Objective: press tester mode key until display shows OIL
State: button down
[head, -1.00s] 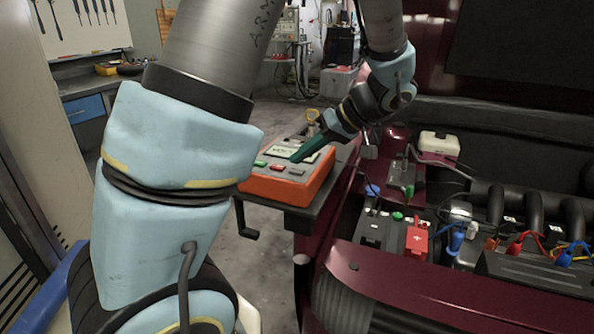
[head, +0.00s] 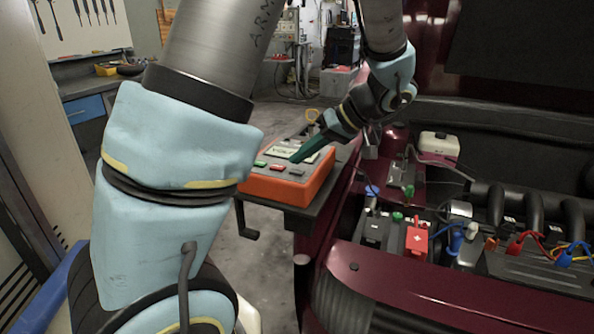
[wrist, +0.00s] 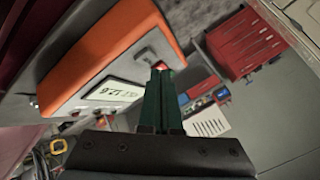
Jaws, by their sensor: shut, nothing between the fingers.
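The tester (head: 318,187) is an orange box with a grey top, on a dark shelf beside the car. Its pale display (head: 290,152) is partly covered by my gripper in the head view. In the wrist view the display (wrist: 118,92) shows small dark characters, perhaps 12.6, not clearly legible. Along the front edge are a green key (head: 260,164), a red key (head: 277,167) and a grey key (head: 296,171). My gripper (head: 294,160) is shut and empty, its green fingers slanting down to just behind the grey key. I cannot tell whether the tips touch anything.
The open maroon car bay on the right holds a battery with a red terminal cover (head: 416,240) and coloured leads. A workbench with a blue drawer (head: 88,108) stands at the back left.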

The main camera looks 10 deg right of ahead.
aim_at(302, 172)
jog(key=shift+f, duration=0.1)
dwell(0.3)
jog(key=shift+f+b, duration=0.35)
jog(key=shift+b, duration=0.15)
jog(key=shift+f+b, duration=0.35)
dwell(0.5)
jog(key=shift+r, duration=0.1)
jog(key=shift+r+p, duration=0.45)
jog(key=shift+r, duration=0.25)
jog(key=shift+r, duration=0.1)
jog(key=shift+r+p, duration=1.65)
jog(key=shift+r, duration=0.8)
